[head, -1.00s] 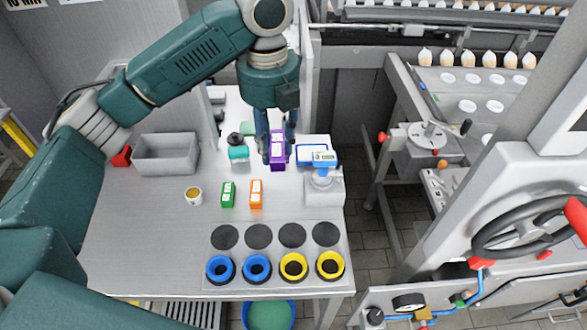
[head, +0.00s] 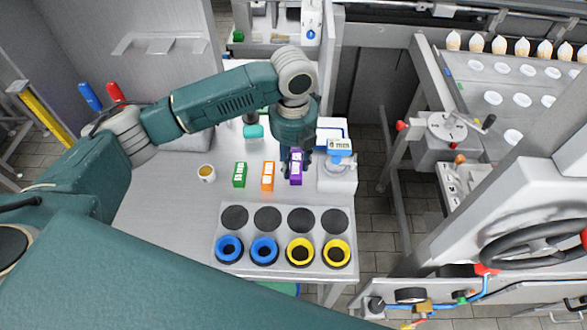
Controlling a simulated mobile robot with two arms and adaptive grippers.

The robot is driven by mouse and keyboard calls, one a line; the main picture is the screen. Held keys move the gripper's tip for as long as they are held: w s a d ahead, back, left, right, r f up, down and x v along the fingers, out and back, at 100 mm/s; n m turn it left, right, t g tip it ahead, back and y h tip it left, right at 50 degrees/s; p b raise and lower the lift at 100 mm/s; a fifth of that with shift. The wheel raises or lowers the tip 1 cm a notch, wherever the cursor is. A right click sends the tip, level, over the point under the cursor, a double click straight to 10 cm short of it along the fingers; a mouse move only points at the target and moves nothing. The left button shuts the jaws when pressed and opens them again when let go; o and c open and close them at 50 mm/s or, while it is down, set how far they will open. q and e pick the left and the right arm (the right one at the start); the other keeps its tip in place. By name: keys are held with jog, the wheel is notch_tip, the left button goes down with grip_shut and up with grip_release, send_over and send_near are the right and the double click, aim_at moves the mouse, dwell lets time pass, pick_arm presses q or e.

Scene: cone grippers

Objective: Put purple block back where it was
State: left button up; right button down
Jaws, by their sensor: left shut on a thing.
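The purple block (head: 296,169) stands upright on the table at the right end of a row with the orange block (head: 268,176) and the green block (head: 240,174), which have white labels. My left gripper (head: 296,164) points down from above and is shut on the purple block. Its fingers cover part of the block's sides. I cannot tell for sure whether the block touches the table. My right gripper does not show.
A small scale-like device (head: 338,176) stands close to the right of the purple block. A yellowish cup (head: 206,173) is to the left. In front lies a plate with dark discs and blue (head: 229,249) and yellow (head: 300,252) rings. Bare table is at left.

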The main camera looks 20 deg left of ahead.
aim_at(294, 170)
pick_arm(q)
notch_tip(294, 170, down, 3)
jog(key=shift+f+p, duration=0.2)
jog(key=shift+p, duration=0.15)
jog(key=shift+f, duration=0.4)
jog(key=o, duration=1.3)
jog(key=shift+f, duration=0.2)
jog(key=shift+o, duration=0.2)
jog(key=shift+r, duration=0.55)
notch_tip(294, 170, up, 11)
jog(key=b, duration=0.3)
jog(key=shift+r, duration=0.1)
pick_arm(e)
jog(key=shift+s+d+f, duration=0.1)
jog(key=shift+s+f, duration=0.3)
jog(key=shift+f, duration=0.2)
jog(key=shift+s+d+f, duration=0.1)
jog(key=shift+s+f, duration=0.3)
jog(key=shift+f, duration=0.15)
